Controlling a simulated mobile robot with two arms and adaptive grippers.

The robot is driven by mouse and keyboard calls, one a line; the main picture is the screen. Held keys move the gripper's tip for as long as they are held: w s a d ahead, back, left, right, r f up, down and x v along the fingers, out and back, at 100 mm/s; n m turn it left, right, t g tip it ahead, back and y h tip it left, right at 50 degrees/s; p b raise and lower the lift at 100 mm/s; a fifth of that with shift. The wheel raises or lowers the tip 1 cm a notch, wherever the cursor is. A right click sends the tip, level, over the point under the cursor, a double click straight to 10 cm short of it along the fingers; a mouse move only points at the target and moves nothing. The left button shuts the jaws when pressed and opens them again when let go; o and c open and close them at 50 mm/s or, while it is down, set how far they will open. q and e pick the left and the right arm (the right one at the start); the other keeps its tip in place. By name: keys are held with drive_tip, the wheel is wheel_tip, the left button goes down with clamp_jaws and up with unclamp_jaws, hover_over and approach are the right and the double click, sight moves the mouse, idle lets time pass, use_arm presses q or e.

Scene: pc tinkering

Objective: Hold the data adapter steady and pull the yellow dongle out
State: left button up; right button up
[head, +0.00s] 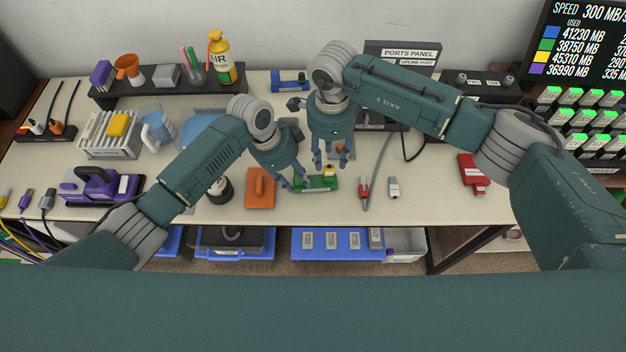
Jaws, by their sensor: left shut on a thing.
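The data adapter is a green block (318,184) lying on the table near the middle of the head view. The yellow dongle (330,171) shows as a small yellow piece at the adapter's upper right side. My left gripper (299,184) is at the adapter's left end, shut on it; its fingers partly cover that end. My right gripper (330,164) points down just above the yellow dongle. Its fingers are apart, one on each side, and nothing shows held between them.
An orange block (260,190) lies left of the adapter. A red plug (364,188) and a grey plug (393,187) lie to its right. The ports panel (402,52) stands behind. The table's front edge is close below; the table right of the plugs is mostly clear.

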sight(328, 167)
drive_tip(key=shift+s+f, duration=0.1)
drive_tip(key=shift+f, duration=1.1)
clamp_jaws()
drive_tip(key=shift+o, duration=0.3)
unclamp_jaws()
wheel_tip(328, 167, up, 12)
drive_tip(key=shift+a, duration=0.15)
